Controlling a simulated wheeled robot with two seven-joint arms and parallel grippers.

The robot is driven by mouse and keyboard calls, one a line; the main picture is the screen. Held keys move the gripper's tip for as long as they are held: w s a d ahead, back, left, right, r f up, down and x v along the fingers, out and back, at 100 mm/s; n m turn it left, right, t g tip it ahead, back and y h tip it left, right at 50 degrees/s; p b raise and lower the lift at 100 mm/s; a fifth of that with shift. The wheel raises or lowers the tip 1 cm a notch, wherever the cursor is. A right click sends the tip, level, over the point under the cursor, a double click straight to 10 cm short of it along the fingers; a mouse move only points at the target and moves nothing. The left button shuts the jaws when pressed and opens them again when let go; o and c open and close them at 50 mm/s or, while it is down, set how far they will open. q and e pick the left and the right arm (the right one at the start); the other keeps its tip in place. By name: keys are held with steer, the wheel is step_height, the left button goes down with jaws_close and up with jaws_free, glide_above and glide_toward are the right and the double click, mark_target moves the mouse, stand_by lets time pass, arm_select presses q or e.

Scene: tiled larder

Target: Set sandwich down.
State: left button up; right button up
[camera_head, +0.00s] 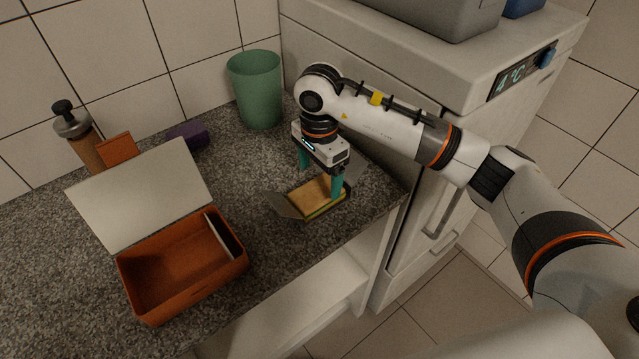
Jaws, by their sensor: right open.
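The sandwich (316,195), with a tan bread top and a thin green layer at its edge, lies near the front right edge of the speckled counter. Dark grey flaps (286,207) stick out to its left and right; I cannot tell whether they are a wrapper or a tray. My right gripper (320,183) points down over the sandwich with its teal fingers open. One finger is at the far side and one overlaps the sandwich's right front part in view; contact is unclear. My left gripper is out of view.
An orange lunch box (186,297) stands open at the left, its pale lid raised. Behind are a brown grinder (84,146), an orange block (117,148), a purple item (188,134) and a green cup (257,90). A fridge (430,70) borders the right.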

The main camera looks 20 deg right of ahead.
mark_target(319, 190)
step_height(319, 190, up, 8)
steer(key=b, duration=0.1)
steer(key=shift+r, duration=0.25)
stand_by(0.4)
